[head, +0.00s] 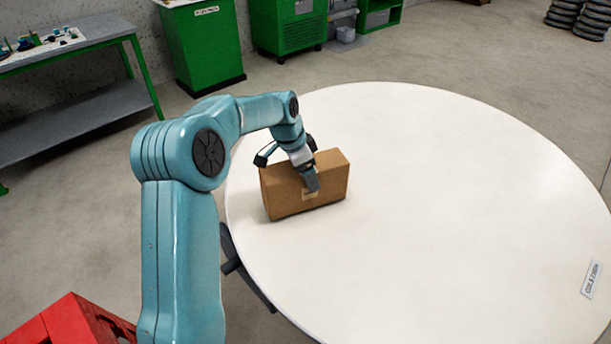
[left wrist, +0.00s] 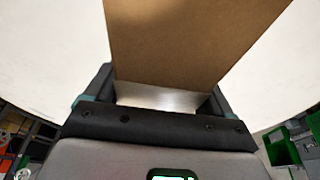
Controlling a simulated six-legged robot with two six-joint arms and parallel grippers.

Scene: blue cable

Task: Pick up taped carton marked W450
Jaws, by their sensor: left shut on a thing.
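A brown carton (head: 330,188) stands on the white round table (head: 430,200), near its left edge. A small pale label shows on its front face, partly covered by a finger; I cannot read its marking. My left gripper (head: 308,180) comes down from above and is shut on the carton, one finger against the front face. The other finger is mostly hidden behind the carton. In the left wrist view, the carton (left wrist: 190,40) fills the space between the fingers of the left gripper (left wrist: 165,90). My right gripper is not in view.
The rest of the table top is clear except for a small label plate (head: 591,279) at the right edge. A red crate (head: 65,325) is at the lower left. A green-framed workbench (head: 75,100) and green cabinets (head: 203,45) stand behind.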

